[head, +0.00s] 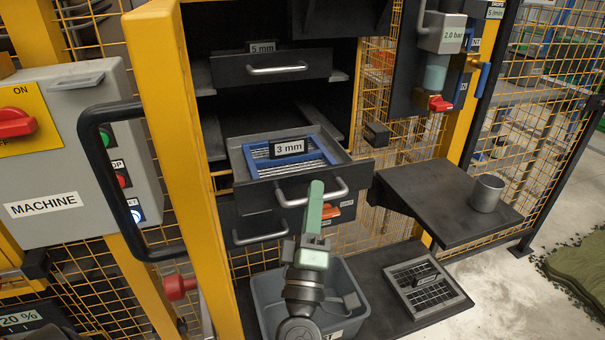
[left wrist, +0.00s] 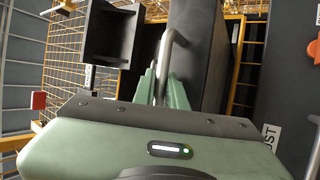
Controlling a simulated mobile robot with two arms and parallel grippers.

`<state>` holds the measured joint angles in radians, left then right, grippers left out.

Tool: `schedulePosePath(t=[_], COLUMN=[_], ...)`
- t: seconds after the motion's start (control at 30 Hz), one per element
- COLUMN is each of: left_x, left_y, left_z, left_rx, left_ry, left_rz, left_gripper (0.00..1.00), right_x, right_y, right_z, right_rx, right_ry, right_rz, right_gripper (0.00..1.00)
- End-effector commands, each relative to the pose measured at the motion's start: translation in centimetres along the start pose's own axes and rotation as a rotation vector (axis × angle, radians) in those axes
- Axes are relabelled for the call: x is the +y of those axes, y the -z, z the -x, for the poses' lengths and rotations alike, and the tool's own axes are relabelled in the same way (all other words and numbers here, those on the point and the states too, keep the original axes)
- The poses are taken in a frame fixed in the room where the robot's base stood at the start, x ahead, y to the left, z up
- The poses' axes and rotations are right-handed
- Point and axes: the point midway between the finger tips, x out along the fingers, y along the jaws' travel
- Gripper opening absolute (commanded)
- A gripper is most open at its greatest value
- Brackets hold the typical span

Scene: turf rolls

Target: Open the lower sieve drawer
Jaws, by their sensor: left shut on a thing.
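The lower sieve drawer (head: 355,177) is dark, stands pulled out of the cabinet, and holds a blue-framed sieve (head: 322,150) labelled 3 mm. Its pale bar handle (head: 338,190) runs across the front. My left gripper (head: 315,190), green, is at the middle of this handle and shut on it. In the left wrist view the handle (left wrist: 167,42) runs between the two green fingers (left wrist: 161,88), beside the dark drawer front (left wrist: 196,45). The fingers hide part of the handle in the head view. My right gripper is in neither view.
The upper drawer (head: 272,68), labelled 5 mm, is above. Another drawer handle (head: 260,237) is below. A grey bin (head: 267,305) and a loose sieve frame (head: 427,287) are lower down. A metal cup (head: 487,193) stands on the side shelf (head: 430,195). A yellow post (head: 172,130) stands left.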

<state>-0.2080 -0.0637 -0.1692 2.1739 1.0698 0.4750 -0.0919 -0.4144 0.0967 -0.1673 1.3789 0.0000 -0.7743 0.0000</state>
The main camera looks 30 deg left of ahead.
Motion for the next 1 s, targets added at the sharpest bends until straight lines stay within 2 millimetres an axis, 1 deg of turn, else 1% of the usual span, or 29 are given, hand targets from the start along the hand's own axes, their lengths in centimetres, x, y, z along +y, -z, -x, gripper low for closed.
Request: schedulePosePath(t=[0.03, 0.1, 0.3, 0.5, 0.83, 0.87, 0.9, 1.0], left_x=[0.4, 1.1, 2.3, 2.8, 2.8, 2.8, 2.8, 2.8], left_y=[-0.4, -0.8, -1.5, -1.8, -1.8, -1.8, -1.8, -1.8], left_z=[0.9, 1.8, 3.5, 4.1, 4.2, 4.2, 4.2, 4.1], left_rx=[-0.003, -0.004, -0.004, -0.002, -0.003, -0.003, -0.003, -0.002], left_ry=[0.006, 0.005, 0.004, 0.002, 0.002, 0.002, 0.002, 0.002], left_rz=[0.002, 0.003, 0.001, 0.000, 0.000, 0.000, 0.000, -0.001], left_gripper=[0.00, 0.00, 0.00, 0.00, 0.00, 0.15, 0.21, 0.21], right_x=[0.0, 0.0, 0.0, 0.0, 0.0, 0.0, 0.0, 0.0], right_y=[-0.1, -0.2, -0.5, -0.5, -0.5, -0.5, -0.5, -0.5], right_z=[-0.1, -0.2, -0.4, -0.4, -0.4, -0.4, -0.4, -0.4], right_rx=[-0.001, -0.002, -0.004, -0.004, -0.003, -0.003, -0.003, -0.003], right_ry=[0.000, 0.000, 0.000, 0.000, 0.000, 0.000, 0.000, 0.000], right_rz=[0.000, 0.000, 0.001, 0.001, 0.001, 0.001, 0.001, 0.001], right_gripper=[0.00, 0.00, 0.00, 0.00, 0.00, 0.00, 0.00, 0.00])
